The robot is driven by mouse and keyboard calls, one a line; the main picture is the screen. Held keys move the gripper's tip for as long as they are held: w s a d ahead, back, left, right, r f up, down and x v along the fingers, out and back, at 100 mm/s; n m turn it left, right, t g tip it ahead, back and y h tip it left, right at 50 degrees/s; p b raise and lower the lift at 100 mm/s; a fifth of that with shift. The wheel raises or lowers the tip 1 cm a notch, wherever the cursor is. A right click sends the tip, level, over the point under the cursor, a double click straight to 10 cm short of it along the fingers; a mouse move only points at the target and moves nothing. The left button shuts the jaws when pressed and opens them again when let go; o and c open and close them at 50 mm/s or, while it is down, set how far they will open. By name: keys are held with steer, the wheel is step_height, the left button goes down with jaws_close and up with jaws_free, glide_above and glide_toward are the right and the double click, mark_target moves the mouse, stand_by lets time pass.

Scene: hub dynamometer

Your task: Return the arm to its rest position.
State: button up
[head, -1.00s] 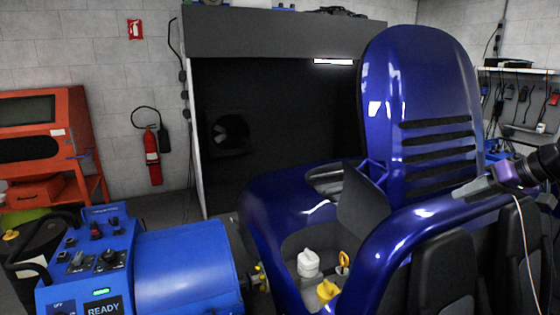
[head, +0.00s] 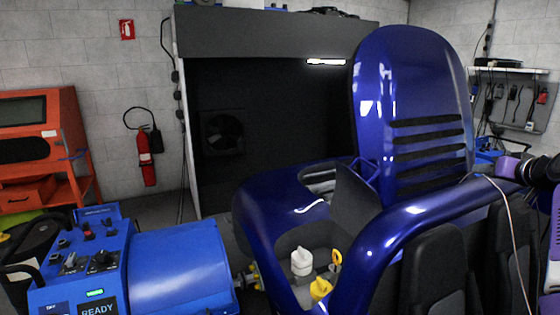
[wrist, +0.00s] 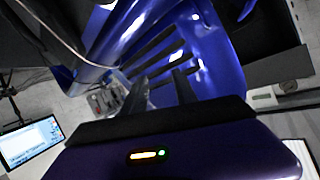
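My arm (head: 535,170) shows at the right edge of the head view, black and purple, beside the blue car's roll bar (head: 400,230). The fingertips cannot be made out there. In the wrist view my gripper (wrist: 160,88) has two dark fingers standing apart with a gap between them, and nothing is held. Behind the fingers is the car's blue slotted panel (wrist: 175,50). I cannot tell whether the arm touches the car.
The car's raised panel (head: 415,100) stands over an open bay with a white-capped reservoir (head: 302,262) and a yellow cap (head: 320,289). A blue dynamometer unit (head: 180,265) is at left. A lit screen (wrist: 32,143) shows in the wrist view.

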steer(key=s+a+f+t+h, duration=0.2)
steer(key=s+a+f, duration=0.4)
steer(key=s+f, duration=0.35)
steer(key=s+a+f+t+h, duration=0.2)
steer(key=s+a+f+h, duration=0.1)
steer(key=s+a+f, duration=0.55)
steer(key=s+a+f+n+g+y, duration=0.1)
steer(key=s+a, duration=0.6)
steer(key=s, duration=0.7)
steer(key=s+a+f+n+y, duration=0.1)
steer(key=s+a+f+y, duration=0.2)
steer(key=s+a, duration=0.5)
steer(key=s+a+f+n+g+y, duration=0.1)
steer(key=s+a, duration=0.6)
steer(key=s, duration=1.5)
step_height(320, 180, down, 2)
steer(key=shift+a+f+n+g+y, duration=0.1)
steer(key=shift+a+n+g+y, duration=0.2)
steer(key=shift+n+y, duration=0.45)
steer(key=shift+w, duration=0.1)
